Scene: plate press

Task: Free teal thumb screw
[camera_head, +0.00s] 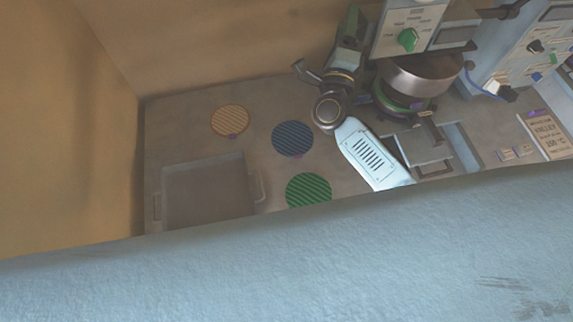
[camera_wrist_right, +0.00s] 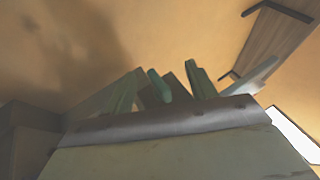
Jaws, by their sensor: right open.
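My right gripper (camera_head: 353,20) stands at the back, left of the press, at the end of my light blue arm, and points up and away. In the right wrist view, its pale green fingers (camera_wrist_right: 162,84) are apart. A short teal, rod-like piece (camera_wrist_right: 159,86) shows between them; I cannot tell whether it is the thumb screw or part of the gripper. The press (camera_head: 420,75) has a metal drum and a green ring (camera_head: 392,102) below it. No thumb screw can be made out clearly on it. My left gripper is not in view.
Orange (camera_head: 230,121), blue (camera_head: 292,138) and green (camera_head: 308,189) striped discs lie on the grey table. A grey tray (camera_head: 257,188) stands at the left front. A panel with a green knob (camera_head: 408,39) is above the press. Another control panel (camera_head: 520,55) is at right.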

